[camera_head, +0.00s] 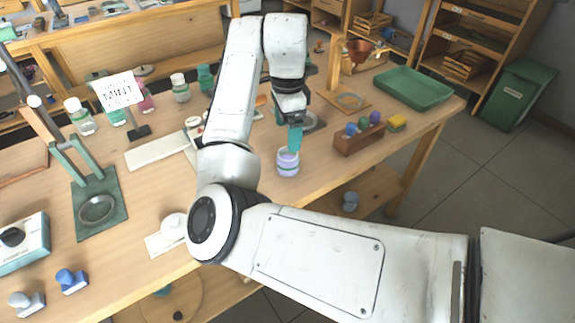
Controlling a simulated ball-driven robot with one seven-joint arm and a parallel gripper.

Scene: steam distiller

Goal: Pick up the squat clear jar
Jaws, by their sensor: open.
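A squat clear jar (287,168) with a lavender tint stands upright on the wooden table, near its front edge. My gripper (288,134) comes down from above with teal fingers. It is open, with the fingertips just over or at the jar's rim. One finger covers part of the jar's top, and I cannot tell whether it touches the glass or reaches inside.
A green tray (413,88) lies at the back right. Bare tabletop lies in front of the jar.

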